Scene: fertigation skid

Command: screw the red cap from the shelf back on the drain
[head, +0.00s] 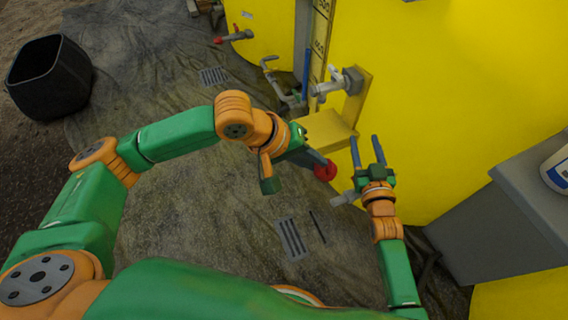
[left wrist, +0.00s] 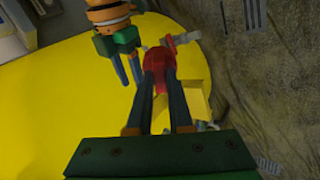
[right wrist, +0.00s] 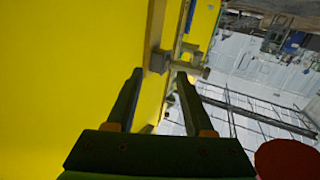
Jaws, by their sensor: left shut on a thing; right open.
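The red cap (head: 325,172) is held at the fingertips of my left gripper (head: 316,165), which is shut on it. It also shows between the fingers in the left wrist view (left wrist: 159,62) and in the lower right corner of the right wrist view (right wrist: 287,160). A pale stub fitting (head: 343,198), which looks like the drain, sticks out low, just right of and below the cap; it shows beyond the cap in the left wrist view (left wrist: 184,38). The cap appears apart from it. My right gripper (head: 367,142) is open and empty, above and right of the stub.
A yellow shelf (head: 328,127) juts from the yellow tank (head: 450,90) behind my left gripper. A grey valve with a white handle (head: 345,80) sits above it. A grey ledge (head: 520,190) bears a white container (head: 557,168) at right. A black bin (head: 48,75) stands far left.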

